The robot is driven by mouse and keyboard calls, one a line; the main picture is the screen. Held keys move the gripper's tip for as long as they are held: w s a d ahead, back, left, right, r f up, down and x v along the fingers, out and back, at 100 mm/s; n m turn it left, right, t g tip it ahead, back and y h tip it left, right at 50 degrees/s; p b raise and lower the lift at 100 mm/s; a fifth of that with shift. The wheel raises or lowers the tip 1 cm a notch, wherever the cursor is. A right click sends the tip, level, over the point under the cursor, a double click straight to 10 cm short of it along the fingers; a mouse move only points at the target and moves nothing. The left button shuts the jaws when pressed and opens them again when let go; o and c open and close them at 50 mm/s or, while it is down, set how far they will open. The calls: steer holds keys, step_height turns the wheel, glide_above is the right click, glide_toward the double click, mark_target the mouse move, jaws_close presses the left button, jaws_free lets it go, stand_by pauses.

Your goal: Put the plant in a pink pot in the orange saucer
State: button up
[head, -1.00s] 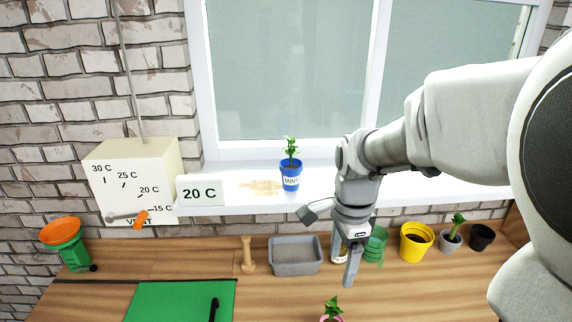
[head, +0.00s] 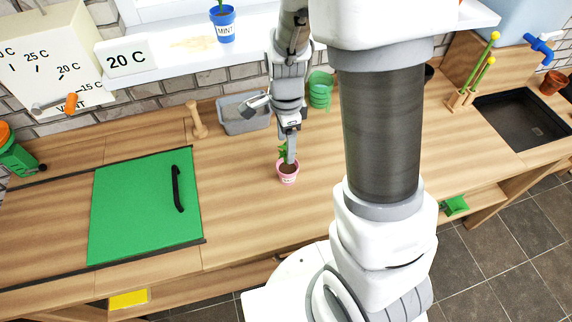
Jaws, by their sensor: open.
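The plant in a pink pot (head: 288,173) stands upright on the wooden counter near the middle of the head view. My gripper (head: 270,132) is open and empty, with its fingers spread wide. The other finger sticks out to the left, in front of the grey tray. An orange dish (head: 4,134) on a green base is cut off at the left edge. I cannot tell whether it is the saucer; no other orange saucer shows.
A grey tray (head: 243,126), a wooden pestle-like piece (head: 197,120) and green stacked pots (head: 320,92) stand behind. A blue mint pot (head: 224,26) is on the sill. A green board (head: 140,205) with a black handle lies left. A dark sink (head: 515,115) is right. Counter left of the pink pot is clear.

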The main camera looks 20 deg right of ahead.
steer(key=shift+w+d+f, duration=0.1)
steer(key=shift+w+f, duration=0.1)
steer(key=shift+f, duration=1.1)
steer(key=shift+w+f, duration=0.15)
steer(key=shift+f, duration=1.15)
jaws_close()
